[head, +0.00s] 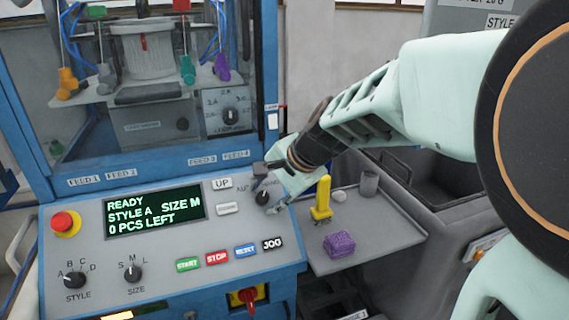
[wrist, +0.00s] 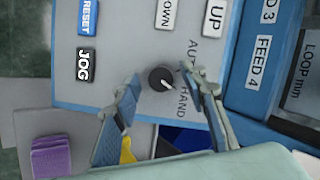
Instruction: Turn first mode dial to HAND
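The mode dial (wrist: 162,78) is a small black knob with a white pointer mark, on the grey panel (wrist: 115,60). AUTO and HAND are printed beside it. In the wrist view its pointer slants to the lower right, toward HAND. My gripper (wrist: 160,77) is open, with its two fingertips on either side of the dial; I cannot tell whether they touch it. In the head view my gripper (head: 274,187) is at the panel's right end, close over the dial (head: 263,198) and partly covering its labels.
UP (head: 222,183) and DOWN (head: 230,208) buttons are left of the dial. The JOG button (head: 272,244) is below. A side shelf (head: 385,250) holds a yellow object (head: 321,200), a purple block (head: 340,244) and a grey cup (head: 369,183).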

